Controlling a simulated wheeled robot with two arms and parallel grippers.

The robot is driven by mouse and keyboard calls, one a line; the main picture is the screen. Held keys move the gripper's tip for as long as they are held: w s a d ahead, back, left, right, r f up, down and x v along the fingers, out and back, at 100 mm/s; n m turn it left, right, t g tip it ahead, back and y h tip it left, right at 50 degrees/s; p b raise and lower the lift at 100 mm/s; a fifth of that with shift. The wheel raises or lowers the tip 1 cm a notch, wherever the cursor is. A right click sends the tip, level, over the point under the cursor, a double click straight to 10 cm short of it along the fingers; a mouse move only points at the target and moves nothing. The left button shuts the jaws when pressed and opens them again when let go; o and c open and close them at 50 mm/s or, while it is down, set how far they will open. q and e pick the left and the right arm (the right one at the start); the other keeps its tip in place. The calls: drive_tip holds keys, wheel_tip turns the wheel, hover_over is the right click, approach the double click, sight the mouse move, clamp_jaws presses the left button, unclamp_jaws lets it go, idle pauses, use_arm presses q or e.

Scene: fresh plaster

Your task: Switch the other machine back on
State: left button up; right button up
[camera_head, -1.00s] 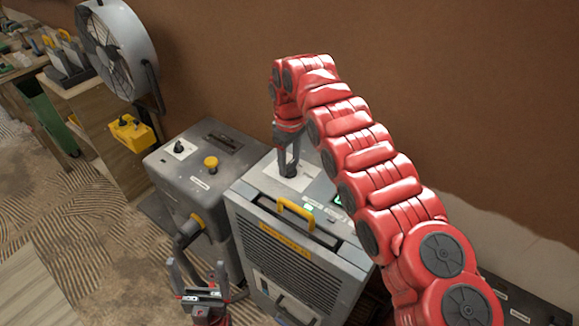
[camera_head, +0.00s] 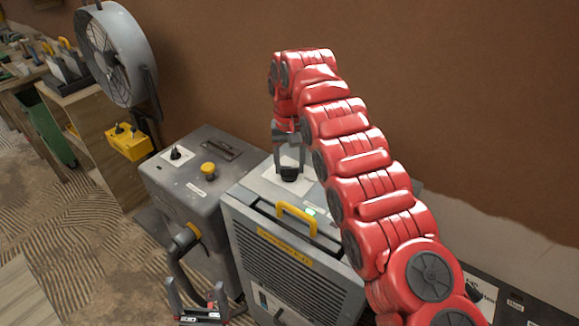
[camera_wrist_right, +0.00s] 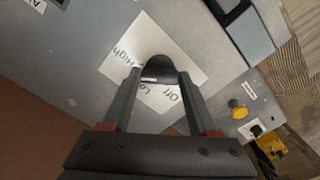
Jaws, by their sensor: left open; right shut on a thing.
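A grey machine with a yellow handle and slatted front (camera_head: 290,280) stands in the middle. On its top is a black knob (camera_wrist_right: 158,69) over a white label marked High, Lo and Off. My right gripper (camera_head: 289,163) reaches down from above and is shut on this knob, one finger on each side. A second grey machine (camera_head: 185,195) stands to its left, with a yellow button (camera_head: 208,169) and a small black switch (camera_head: 176,154) on a white plate. My left gripper (camera_head: 197,300) is open and empty, low in front of the machines.
A fan (camera_head: 115,55) stands at the back left, with a yellow box (camera_head: 128,142) below it. A workbench with tools (camera_head: 30,70) is at the far left. The brown wall (camera_head: 430,80) is close behind the machines. The patterned floor at lower left is clear.

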sight(289, 167)
drive_tip(key=shift+m, duration=0.9)
drive_tip(key=o, duration=1.4)
drive_tip(key=shift+r, duration=0.15)
wheel_tip(289, 167, up, 17)
drive_tip(key=p, duration=1.6)
drive_tip(key=shift+r+p, duration=0.1)
drive_tip(key=shift+p, duration=0.2)
